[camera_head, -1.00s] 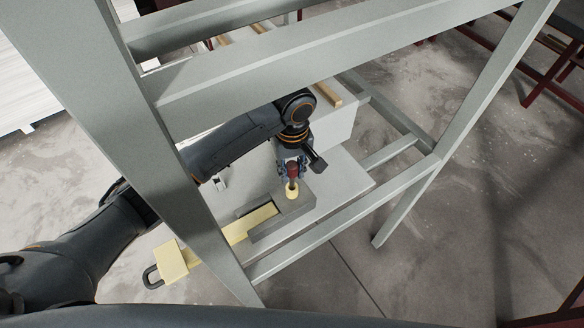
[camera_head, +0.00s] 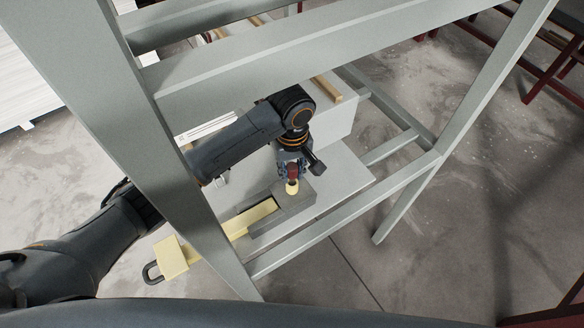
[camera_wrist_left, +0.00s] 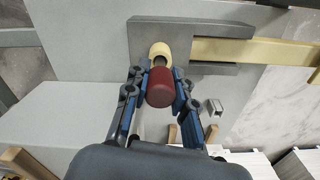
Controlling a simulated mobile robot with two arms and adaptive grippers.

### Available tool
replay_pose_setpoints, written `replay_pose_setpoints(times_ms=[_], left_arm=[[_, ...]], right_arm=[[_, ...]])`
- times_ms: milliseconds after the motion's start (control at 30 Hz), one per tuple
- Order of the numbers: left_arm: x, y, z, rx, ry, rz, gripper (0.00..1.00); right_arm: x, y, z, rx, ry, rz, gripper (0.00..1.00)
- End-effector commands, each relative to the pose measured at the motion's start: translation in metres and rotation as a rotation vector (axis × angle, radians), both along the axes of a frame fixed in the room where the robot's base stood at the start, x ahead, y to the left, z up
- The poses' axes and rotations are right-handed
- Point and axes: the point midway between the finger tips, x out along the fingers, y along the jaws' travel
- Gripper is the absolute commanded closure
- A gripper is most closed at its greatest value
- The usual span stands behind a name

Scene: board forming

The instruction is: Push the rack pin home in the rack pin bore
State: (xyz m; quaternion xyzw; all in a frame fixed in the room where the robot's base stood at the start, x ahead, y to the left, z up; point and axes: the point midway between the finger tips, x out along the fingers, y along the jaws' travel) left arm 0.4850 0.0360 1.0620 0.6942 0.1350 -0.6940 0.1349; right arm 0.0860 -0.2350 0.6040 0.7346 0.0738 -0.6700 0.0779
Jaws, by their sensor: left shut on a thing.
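The rack pin has a dark red head (camera_wrist_left: 160,88) and a short darker shank. My left gripper (camera_head: 291,167) is shut on it, with the blue-and-black fingers on either side of the red head in the left wrist view (camera_wrist_left: 160,92). The pin's tip meets the pale yellow collar (camera_wrist_left: 160,50) around the bore, which also shows in the head view (camera_head: 292,187). The collar sits at the end of the grey block (camera_head: 296,198). How deep the tip is in the bore is hidden. My right gripper is not in view.
A yellow bar (camera_head: 240,222) with a dark loop handle (camera_head: 151,273) lies in the grey block's channel. The block rests on a light grey plate (camera_head: 345,185). Grey-green frame legs and rails (camera_head: 340,230) surround my left arm closely.

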Motion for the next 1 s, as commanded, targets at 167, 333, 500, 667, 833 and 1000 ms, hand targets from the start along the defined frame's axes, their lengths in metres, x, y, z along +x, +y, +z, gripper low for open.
replay_pose_setpoints(times_ms=[167, 333, 500, 667, 833, 1000], left_arm=[[0.000, 0.000, -0.005, 0.000, 0.001, 0.000, 1.00], [0.000, 0.000, -0.009, 0.000, 0.001, 0.001, 1.00], [0.000, 0.000, -0.013, 0.000, 0.000, 0.001, 1.00], [0.000, 0.000, -0.017, 0.000, 0.000, 0.000, 1.00], [0.000, 0.000, -0.020, 0.000, 0.000, 0.000, 0.67], [0.000, 0.000, -0.020, 0.000, 0.000, 0.000, 0.49]], right_arm=[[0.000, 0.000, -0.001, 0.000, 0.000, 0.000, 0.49], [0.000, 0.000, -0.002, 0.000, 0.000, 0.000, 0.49], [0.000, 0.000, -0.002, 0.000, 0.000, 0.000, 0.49], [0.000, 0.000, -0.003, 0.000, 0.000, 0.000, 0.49], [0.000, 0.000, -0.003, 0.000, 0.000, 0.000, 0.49], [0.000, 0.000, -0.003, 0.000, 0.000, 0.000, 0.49]])
